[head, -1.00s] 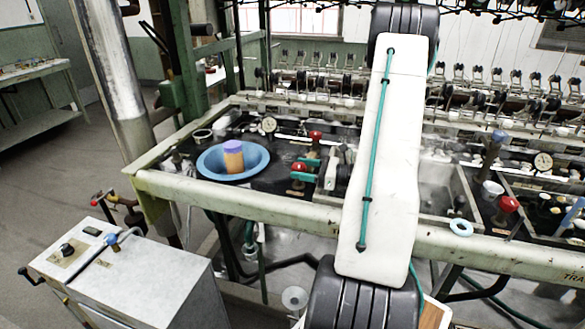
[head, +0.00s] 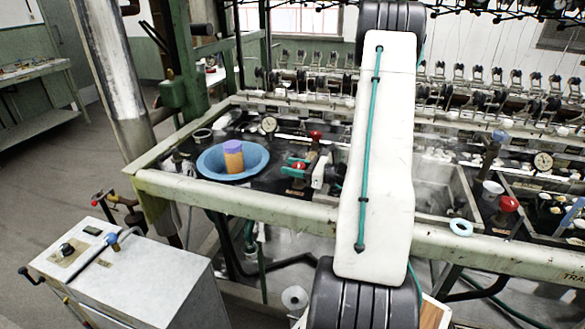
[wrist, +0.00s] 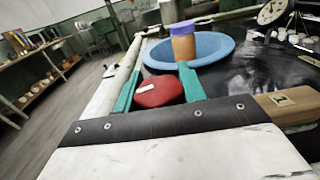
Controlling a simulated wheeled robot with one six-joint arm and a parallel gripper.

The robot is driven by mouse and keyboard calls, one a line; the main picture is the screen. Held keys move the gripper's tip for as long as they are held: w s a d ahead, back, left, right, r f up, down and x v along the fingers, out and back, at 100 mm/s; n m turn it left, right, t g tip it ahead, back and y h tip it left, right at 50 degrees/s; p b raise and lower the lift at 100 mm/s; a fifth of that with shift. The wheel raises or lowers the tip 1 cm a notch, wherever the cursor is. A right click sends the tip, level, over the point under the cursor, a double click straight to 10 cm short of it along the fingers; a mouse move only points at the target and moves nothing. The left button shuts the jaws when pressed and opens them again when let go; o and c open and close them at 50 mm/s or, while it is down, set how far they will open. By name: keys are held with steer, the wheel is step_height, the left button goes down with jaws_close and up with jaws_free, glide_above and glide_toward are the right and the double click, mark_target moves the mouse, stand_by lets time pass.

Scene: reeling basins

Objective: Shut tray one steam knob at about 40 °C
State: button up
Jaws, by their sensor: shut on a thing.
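A red knob (head: 299,166) sits on the dark top of the left basin. It shows large in the wrist view (wrist: 158,94), between two teal fingers. My gripper (head: 297,164), also in the wrist view (wrist: 158,82), is shut on this red knob, one finger on each side. A wooden tag marked 1 (wrist: 291,98) lies to the right of the knob in the wrist view. A round white dial gauge (head: 269,125) stands behind the knob; it is partly cut off in the wrist view (wrist: 272,11). Its reading is too small to tell.
A blue bowl (head: 262,160) with an orange, purple-topped cup (head: 233,157) stands left of the knob. A second red knob (head: 315,135) is just behind. Another red knob (head: 508,204) and dial (head: 543,161) are at right. A grey cabinet (head: 150,265) stands front left.

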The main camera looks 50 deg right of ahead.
steer(key=shift+d+m+t+h, duration=0.15)
steer(key=shift+m+t+h, duration=0.15)
steer(key=shift+m+h, duration=0.65)
steer(key=shift+d+m+t+h, duration=0.1)
steer(key=shift+m+t+h, duration=0.35)
steer(key=shift+h, duration=0.9)
steer(key=shift+g, duration=0.25)
steer(key=o, duration=1)
steer(key=shift+c, duration=0.2)
steer(key=shift+s+d, duration=0.25)
steer(key=shift+s, duration=1.7)
steer(key=shift+s+d, duration=0.2)
steer(key=shift+s, duration=1.7)
